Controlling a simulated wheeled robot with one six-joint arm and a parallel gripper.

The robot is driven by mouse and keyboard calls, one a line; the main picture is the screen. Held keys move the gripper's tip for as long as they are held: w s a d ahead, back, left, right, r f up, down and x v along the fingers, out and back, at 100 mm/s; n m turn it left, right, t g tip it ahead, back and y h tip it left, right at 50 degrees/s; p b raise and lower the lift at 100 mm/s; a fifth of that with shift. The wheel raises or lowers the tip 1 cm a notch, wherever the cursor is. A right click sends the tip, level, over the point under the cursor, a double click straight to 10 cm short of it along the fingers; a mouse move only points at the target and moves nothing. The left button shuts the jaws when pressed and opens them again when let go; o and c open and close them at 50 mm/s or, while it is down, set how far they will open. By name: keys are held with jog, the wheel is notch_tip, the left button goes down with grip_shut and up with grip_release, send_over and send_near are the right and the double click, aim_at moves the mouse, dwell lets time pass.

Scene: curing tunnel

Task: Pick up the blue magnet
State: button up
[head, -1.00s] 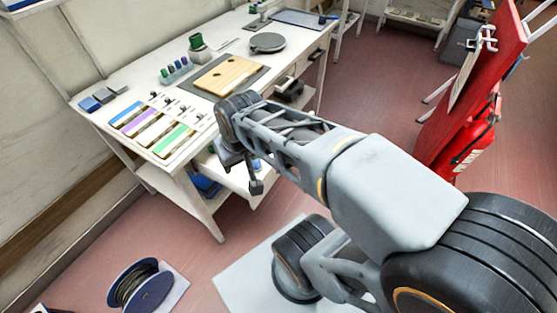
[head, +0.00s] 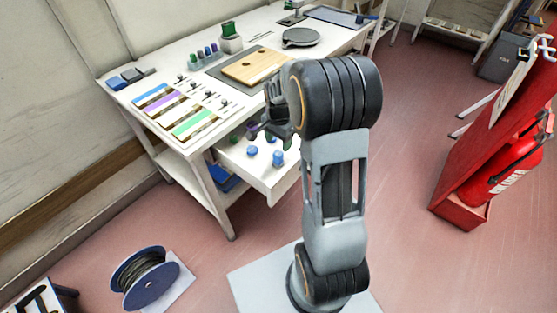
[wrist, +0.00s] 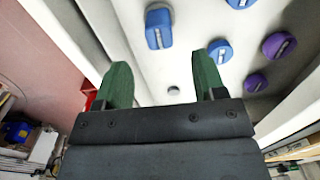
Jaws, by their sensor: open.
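An open white drawer (head: 262,184) under the workbench holds small blue and purple pieces. In the wrist view I see a blocky blue piece (wrist: 158,28) with a pale strip, a rounder blue piece (wrist: 220,50), and another blue piece cut by the top edge. Two purple pieces (wrist: 280,45) lie to the right. I cannot tell for sure which blue piece is the blue magnet; two blue pieces (head: 278,157) also show in the head view. My gripper (wrist: 163,80) is open and empty, its green fingers over the drawer, apart from the pieces. In the head view my arm partly hides it.
The workbench top (head: 215,122) carries a wooden board (head: 256,66), coloured trays and a grey disc (head: 303,37). A cable spool (head: 143,277) lies on the floor at left. A red stand with an extinguisher (head: 505,165) is at right. Floor between is open.

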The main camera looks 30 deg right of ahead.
aim_at(279, 152)
jog(key=shift+f, duration=4.45)
jog(key=shift+c, duration=0.4)
jog(key=shift+b, duration=0.3)
jog(key=c, duration=1)
